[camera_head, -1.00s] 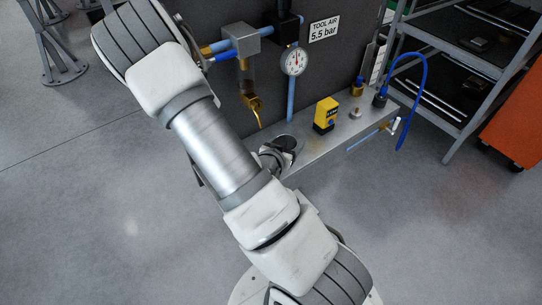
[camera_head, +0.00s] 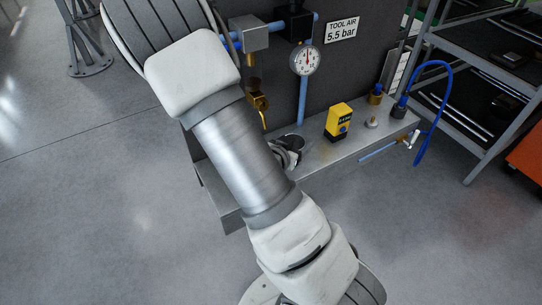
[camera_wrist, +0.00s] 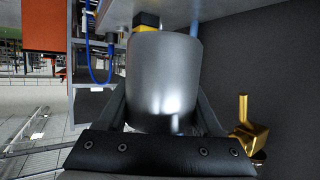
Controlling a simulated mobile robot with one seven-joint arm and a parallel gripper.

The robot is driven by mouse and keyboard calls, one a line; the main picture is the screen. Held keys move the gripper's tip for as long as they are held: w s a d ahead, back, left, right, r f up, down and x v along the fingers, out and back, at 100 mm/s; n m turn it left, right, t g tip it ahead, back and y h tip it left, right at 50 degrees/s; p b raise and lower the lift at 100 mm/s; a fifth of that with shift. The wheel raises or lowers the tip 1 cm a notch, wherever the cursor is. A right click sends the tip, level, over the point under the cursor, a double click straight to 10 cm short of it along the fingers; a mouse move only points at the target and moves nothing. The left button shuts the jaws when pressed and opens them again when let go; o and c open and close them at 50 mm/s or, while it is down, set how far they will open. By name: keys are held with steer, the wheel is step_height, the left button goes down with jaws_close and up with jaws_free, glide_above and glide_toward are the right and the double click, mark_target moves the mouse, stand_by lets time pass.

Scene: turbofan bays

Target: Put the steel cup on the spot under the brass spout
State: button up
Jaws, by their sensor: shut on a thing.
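The steel cup (camera_wrist: 164,70) fills the middle of the wrist view, with one finger on each side. My gripper (camera_wrist: 163,100) is shut on it. In the head view, my arm hides most of the gripper; a dark and silver shape (camera_head: 289,150) beside the arm, over the ledge, is part of the gripper or cup, I cannot tell which. The brass spout (camera_head: 259,106) hangs from the pipework just right of my forearm. It also shows in the wrist view (camera_wrist: 243,130), to the right of the cup and apart from it. The spot under it cannot be made out.
A yellow device (camera_head: 339,121) and small fittings (camera_head: 371,122) stand on the metal ledge (camera_head: 318,150). A pressure gauge (camera_head: 305,61) hangs above. A blue hose (camera_head: 440,68) loops at the right, by a shelf rack (camera_head: 480,150). The floor left of the ledge is clear.

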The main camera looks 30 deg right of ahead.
steer(key=w+a+f+b, duration=0.1)
steer(key=w+f, duration=0.1)
steer(key=w, duration=0.1)
steer(key=w+f+b, duration=0.1)
steer(key=w+f, duration=0.1)
steer(key=w, duration=0.1)
steer(key=w+a+f+b, duration=0.1)
steer(key=w+f, duration=0.1)
steer(key=w, duration=0.1)
steer(key=shift+w+a, duration=0.15)
steer(key=shift+a, duration=0.15)
steer(key=shift+w+a+f, duration=0.1)
steer(key=shift+w+f, duration=0.2)
steer(key=shift+f+b, duration=0.3)
steer(key=shift+f, duration=1.55)
steer(key=shift+f, duration=0.15)
steer(key=o, duration=1.4)
